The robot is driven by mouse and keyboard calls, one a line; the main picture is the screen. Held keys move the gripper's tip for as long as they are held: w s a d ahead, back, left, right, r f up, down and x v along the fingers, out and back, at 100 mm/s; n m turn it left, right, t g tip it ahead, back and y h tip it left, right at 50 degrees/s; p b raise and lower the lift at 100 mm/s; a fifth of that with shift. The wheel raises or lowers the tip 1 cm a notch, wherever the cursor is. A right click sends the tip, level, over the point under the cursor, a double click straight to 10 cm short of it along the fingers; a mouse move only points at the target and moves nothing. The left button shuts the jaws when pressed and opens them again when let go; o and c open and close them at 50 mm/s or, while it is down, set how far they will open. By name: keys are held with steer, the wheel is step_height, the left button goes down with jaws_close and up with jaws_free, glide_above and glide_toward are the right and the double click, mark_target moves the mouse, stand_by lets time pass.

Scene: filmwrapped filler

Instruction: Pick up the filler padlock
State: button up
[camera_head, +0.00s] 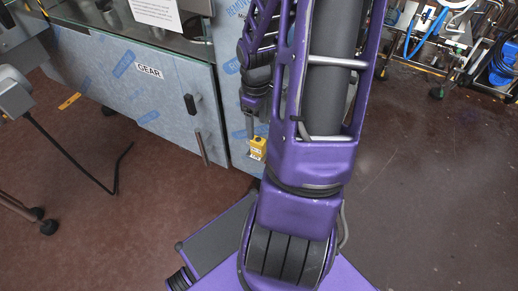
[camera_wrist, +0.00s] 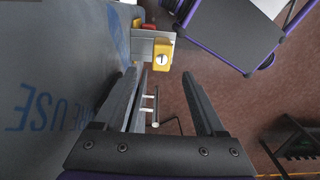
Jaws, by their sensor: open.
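The yellow padlock (camera_head: 258,147) hangs low on the front of the blue-film-wrapped cabinet (camera_head: 170,95). In the wrist view the padlock (camera_wrist: 162,56) has a pale round mark on its face and sits by a metal plate (camera_wrist: 141,42). My gripper (camera_head: 256,122) is just above the padlock in the head view. In the wrist view my gripper (camera_wrist: 160,76) is open and empty, with the padlock just beyond the fingertips, roughly in line with the gap. Its shackle is not clear.
A small red item (camera_wrist: 149,27) sits behind the padlock by the plate. The cabinet has a dark handle (camera_head: 191,105) and a GEAR label (camera_head: 150,72). A bent dark rod (camera_head: 75,155) stands out at left. Brown floor (camera_head: 110,235) is open in front.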

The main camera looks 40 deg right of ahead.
mark_target(258, 147)
step_height(258, 147, down, 5)
steer(key=shift+f+b, duration=0.1)
steer(key=shift+b, duration=0.55)
steer(key=shift+s+f+b, duration=0.15)
steer(key=shift+f+b, duration=0.35)
steer(key=shift+f, duration=0.85)
steer(key=shift+s+f+b, duration=0.15)
steer(key=shift+f+b, duration=0.35)
steer(key=shift+f, duration=0.85)
steer(key=shift+c, duration=0.3)
steer(key=shift+r, duration=0.1)
jaws_close()
